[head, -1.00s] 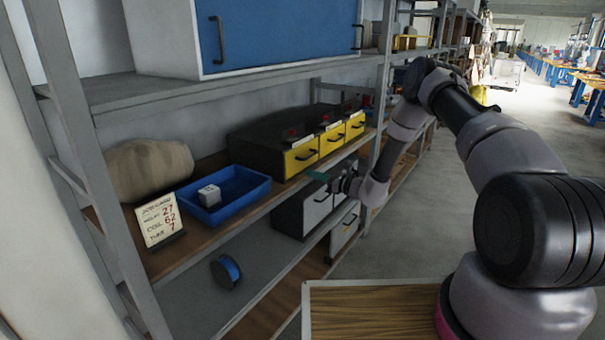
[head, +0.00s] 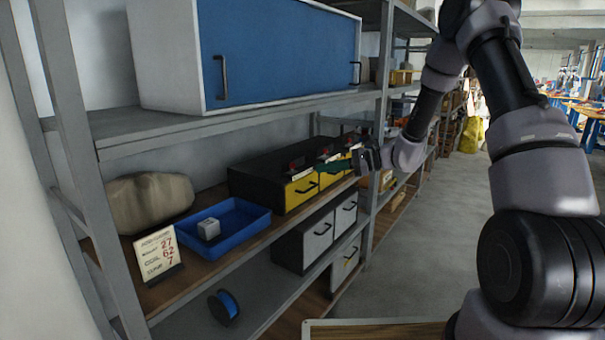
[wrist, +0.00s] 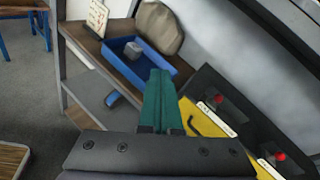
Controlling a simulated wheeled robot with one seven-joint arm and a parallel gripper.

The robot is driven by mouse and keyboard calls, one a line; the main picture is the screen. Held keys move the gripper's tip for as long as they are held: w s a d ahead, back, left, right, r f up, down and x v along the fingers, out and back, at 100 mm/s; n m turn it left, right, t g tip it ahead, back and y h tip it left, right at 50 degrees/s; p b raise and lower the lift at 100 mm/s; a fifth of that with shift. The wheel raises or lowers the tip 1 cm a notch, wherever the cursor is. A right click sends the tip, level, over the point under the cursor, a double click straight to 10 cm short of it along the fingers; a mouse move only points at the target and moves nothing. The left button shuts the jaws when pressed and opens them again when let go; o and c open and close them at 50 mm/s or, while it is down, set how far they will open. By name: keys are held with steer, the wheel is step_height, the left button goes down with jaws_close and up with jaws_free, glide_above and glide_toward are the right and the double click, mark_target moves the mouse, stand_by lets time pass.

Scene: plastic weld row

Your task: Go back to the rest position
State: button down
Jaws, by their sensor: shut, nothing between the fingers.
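My gripper (head: 342,167) is in front of the yellow-fronted drawers (head: 302,190) on the shelf rack in the head view. Its green fingers (wrist: 160,100) show pressed together in the wrist view, with nothing between them. They point toward the blue tray (wrist: 153,73) and appear clear of it. The blue tray also shows in the head view (head: 252,216) with a small pale cube (head: 208,228) in it. My arm reaches in from the right side, with its elbow high.
A card with handwritten numbers (head: 157,254) and a tan sack (head: 150,203) stand left of the tray. A blue-fronted cabinet (head: 280,52) sits above. The aisle floor (head: 455,200) at right is open.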

steer(key=s+d+r+n+g+h, duration=0.1)
steer(key=s+d+r+n+h, duration=0.25)
steer(key=s+r, duration=0.4)
steer(key=s+d+r+n+h, duration=0.2)
steer(key=s+r+n+h, duration=0.15)
steer(key=s+r, duration=0.35)
steer(key=s+d+r+n+t+h, duration=0.2)
steer(key=s+d+r+t+h, duration=0.1)
steer(key=s+d, duration=0.3)
steer(key=s+d+r+n+t+h, duration=0.1)
steer(key=s+d+r+t+h, duration=0.1)
steer(key=s+d, duration=0.4)
steer(key=s+r+h, duration=0.1)
steer(key=s+r, duration=0.1)
steer(key=s, duration=0.1)
steer(key=shift+n+t, duration=0.4)
